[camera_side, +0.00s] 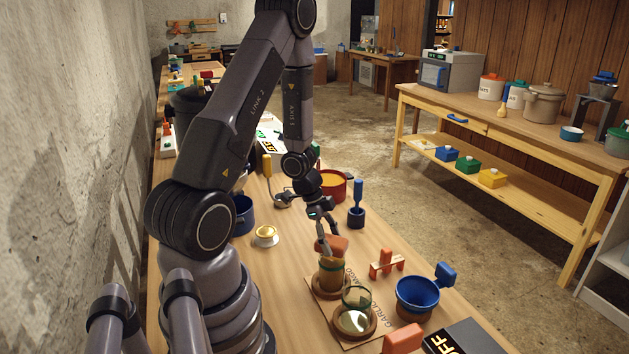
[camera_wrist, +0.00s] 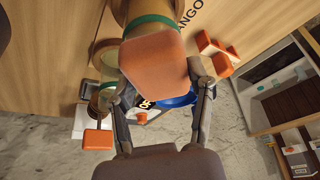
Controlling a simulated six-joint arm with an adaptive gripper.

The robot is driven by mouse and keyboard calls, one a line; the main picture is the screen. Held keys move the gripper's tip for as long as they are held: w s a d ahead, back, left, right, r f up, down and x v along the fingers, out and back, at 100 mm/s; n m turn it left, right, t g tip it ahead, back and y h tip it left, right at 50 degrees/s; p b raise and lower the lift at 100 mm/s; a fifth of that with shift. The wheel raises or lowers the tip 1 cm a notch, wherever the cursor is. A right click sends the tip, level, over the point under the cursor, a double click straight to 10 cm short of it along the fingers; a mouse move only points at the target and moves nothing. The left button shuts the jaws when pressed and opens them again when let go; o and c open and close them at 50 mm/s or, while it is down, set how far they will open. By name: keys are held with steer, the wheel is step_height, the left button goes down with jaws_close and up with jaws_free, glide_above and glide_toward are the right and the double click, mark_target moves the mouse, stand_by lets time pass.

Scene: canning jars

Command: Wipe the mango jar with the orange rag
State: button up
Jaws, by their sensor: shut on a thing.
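My gripper (camera_side: 327,240) is shut on the orange rag (camera_side: 335,246), a padded block. In the wrist view the rag (camera_wrist: 155,62) sits between the two fingers of my gripper (camera_wrist: 162,88). The mango jar (camera_side: 332,275), filled orange-brown with a green band, stands upright on a round wooden coaster near the MANGO lettering. The rag is at the jar's upper far side in the side view. In the wrist view it covers part of the jar (camera_wrist: 150,22). I cannot tell whether they touch.
A clear jar (camera_side: 355,313) stands in front, by the GARLIC lettering. A blue funnel (camera_side: 418,291) and an orange rack (camera_side: 386,263) are to the right. A blue-handled tool in a cup (camera_side: 356,212) and a red pot (camera_side: 334,186) are behind. A gold-topped lid (camera_side: 266,235) lies left.

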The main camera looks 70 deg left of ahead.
mark_target(329, 236)
steer(key=shift+d, duration=0.9)
steer(key=shift+r, duration=0.1)
steer(key=shift+a+f, duration=0.2)
steer(key=shift+a, duration=0.6)
steer(key=shift+a+r, duration=0.1)
steer(key=shift+a, duration=0.7)
steer(key=d, duration=0.4)
steer(key=a, duration=0.3)
steer(key=shift+w+a, duration=0.1)
steer(key=shift+a, duration=0.35)
steer(key=shift+r, duration=4)
